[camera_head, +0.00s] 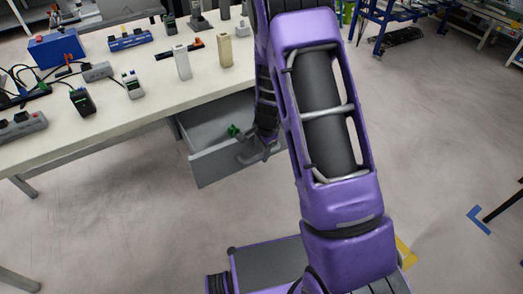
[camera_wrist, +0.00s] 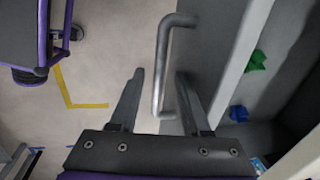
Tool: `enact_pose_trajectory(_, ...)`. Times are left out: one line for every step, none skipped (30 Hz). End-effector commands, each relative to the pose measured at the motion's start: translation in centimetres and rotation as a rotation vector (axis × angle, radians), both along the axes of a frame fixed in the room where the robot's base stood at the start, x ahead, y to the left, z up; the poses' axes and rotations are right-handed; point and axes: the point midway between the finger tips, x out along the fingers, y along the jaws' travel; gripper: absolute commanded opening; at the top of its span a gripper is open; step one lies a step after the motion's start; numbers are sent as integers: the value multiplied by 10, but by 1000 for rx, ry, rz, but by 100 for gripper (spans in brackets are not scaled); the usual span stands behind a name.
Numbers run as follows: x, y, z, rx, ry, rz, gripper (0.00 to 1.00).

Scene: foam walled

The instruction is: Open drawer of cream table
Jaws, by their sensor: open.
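The cream table (camera_head: 150,79) fills the upper left of the head view. Its grey drawer (camera_head: 218,160) stands pulled out under the table's right end, with its inside showing. My gripper (camera_head: 262,152) is at the drawer's front, partly hidden by my arm. In the wrist view my gripper (camera_wrist: 160,73) is open, with one finger to each side of the metal bar handle (camera_wrist: 162,58) on the grey drawer front (camera_wrist: 207,50). The fingers look apart from the bar, though contact is hard to judge.
Small green items (camera_wrist: 257,61) and a blue item (camera_wrist: 239,114) lie inside the drawer. The tabletop holds a blue box (camera_head: 57,48), power strips and several small devices. A blue-framed table (camera_head: 400,15) stands at the back right. The floor right of my arm is mostly clear.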

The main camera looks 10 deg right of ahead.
Motion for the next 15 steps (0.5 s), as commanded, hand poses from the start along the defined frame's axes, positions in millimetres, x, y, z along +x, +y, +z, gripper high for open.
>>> enact_pose_trajectory(0,0,0,0,0,0,47)
enact_pose_trajectory(0,0,0,0,0,0,47)
enact_pose_trajectory(0,0,0,0,1,0,47)
enact_pose_trajectory(0,0,0,0,1,0,47)
enact_pose_trajectory(0,0,0,0,1,0,47)
enact_pose_trajectory(0,0,1,0,0,0,47)
enact_pose_trajectory(0,0,3,0,0,0,47)
enact_pose_trajectory(-1,0,5,0,0,0,47)
enact_pose_trajectory(-1,0,9,0,0,0,47)
enact_pose_trajectory(-2,-1,14,-1,-1,1,47)
enact_pose_trajectory(-2,-1,19,0,-2,1,47)
enact_pose_trajectory(-3,-1,26,0,-2,1,47)
enact_pose_trajectory(-4,-1,32,0,-3,0,47)
enact_pose_trajectory(-6,-2,39,0,-3,0,47)
enact_pose_trajectory(-7,-2,49,0,-3,0,47)
